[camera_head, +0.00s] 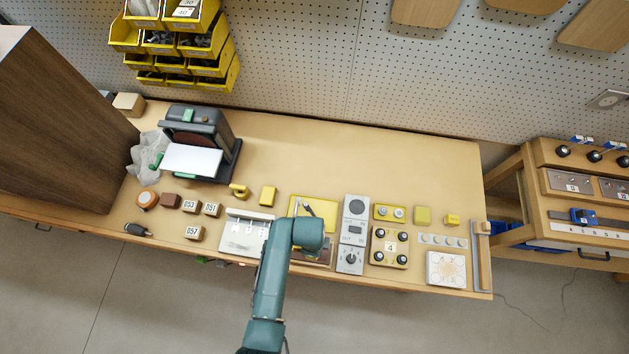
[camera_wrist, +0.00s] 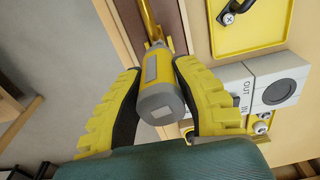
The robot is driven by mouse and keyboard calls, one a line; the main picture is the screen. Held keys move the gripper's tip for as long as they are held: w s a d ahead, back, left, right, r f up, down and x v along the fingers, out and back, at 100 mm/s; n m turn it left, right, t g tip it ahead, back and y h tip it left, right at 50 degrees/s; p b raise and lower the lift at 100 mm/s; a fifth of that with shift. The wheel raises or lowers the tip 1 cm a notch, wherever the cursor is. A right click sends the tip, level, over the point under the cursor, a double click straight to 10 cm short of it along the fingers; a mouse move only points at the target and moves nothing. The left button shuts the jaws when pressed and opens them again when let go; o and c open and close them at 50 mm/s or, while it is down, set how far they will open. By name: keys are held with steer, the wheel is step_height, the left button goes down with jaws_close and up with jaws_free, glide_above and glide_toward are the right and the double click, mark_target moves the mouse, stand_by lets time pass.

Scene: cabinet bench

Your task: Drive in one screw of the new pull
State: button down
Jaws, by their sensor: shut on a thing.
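My gripper (camera_wrist: 157,82) has yellow fingers with dark pads. It is shut on a yellow-and-grey screwdriver (camera_wrist: 158,70), held by its handle. The screwdriver points away from the wrist camera, toward a brass-coloured bar (camera_wrist: 149,18) that looks like the pull, by a dark brown wooden panel (camera_wrist: 170,14). The handle hides the tip, so I cannot tell whether it touches a screw. A screw (camera_wrist: 228,18) lies in the yellow tray (camera_wrist: 248,42) to the right. In the head view, my arm hides the gripper and much of the brown panel (camera_head: 322,257); the tray (camera_head: 330,222) lies behind it.
A grey panel with a dial (camera_head: 351,235) stands close on the right; its OUT/IN blocks (camera_wrist: 256,89) show near my right finger. A white fixture (camera_head: 236,240) stands close on the left. Knob blocks (camera_head: 390,247) lie farther right. The bench's back middle is clear.

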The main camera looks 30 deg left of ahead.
step_height(320, 180, up, 6)
steer(key=p, duration=0.6)
steer(key=shift+r, duration=0.1)
